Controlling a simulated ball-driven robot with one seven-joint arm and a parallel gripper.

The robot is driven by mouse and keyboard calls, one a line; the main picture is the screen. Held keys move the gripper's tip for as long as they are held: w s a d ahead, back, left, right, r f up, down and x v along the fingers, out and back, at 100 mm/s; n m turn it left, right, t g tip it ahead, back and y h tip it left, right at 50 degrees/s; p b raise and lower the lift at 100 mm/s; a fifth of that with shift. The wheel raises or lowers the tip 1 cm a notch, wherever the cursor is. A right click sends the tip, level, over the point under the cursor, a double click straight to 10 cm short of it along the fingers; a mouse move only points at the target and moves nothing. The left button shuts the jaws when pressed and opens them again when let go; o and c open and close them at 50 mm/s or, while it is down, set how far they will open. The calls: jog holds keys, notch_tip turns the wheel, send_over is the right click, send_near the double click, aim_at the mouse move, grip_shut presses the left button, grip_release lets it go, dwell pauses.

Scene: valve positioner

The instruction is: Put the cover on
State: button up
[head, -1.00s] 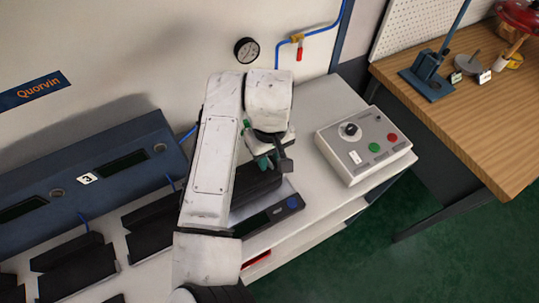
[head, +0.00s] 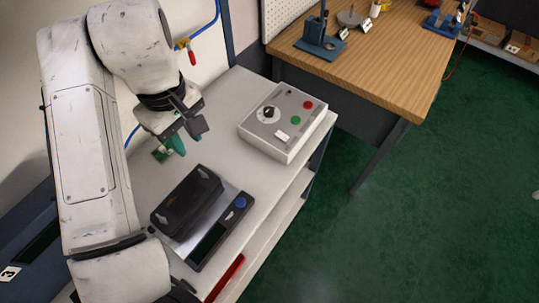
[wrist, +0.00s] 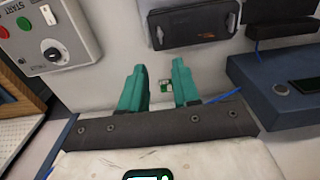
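My gripper (head: 176,146) has teal fingers pointing down over the white bench, behind the scale. In the wrist view the two fingers (wrist: 158,72) stand apart with nothing clasped between them. I cannot identify a separate cover.
A grey control box (head: 287,122) with a knob and red and green buttons stands on the bench, right of the gripper. A blue unit (wrist: 275,95) is at the right of the wrist view. A wooden table (head: 375,65) stands beyond. The bench (head: 225,112) between gripper and control box is clear.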

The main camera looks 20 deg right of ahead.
jog(key=s+d+f+m+t+h, duration=0.1)
jog(key=d+f+m+t+h, duration=0.3)
jog(key=d, duration=1.1)
jog(key=d+f+m+g, duration=0.1)
jog(key=d+f, duration=0.5)
jog(key=d, duration=0.9)
jog(key=s+d+f+m, duration=0.1)
jog(key=s+d+f, duration=0.4)
jog(key=s+f, duration=0.5)
jog(key=s+a+f+g+y, duration=0.1)
jog(key=s+a, duration=0.1)
jog(key=s, duration=0.5)
jog(key=s+a+f+m+y, duration=0.1)
jog(key=s+a+f+y, duration=0.1)
jog(key=s, duration=0.6)
jog(key=shift+s+a+m+g+y, duration=0.25)
jog(key=shift+a+m+g+y, duration=0.05)
jog(key=shift+g, duration=0.1)
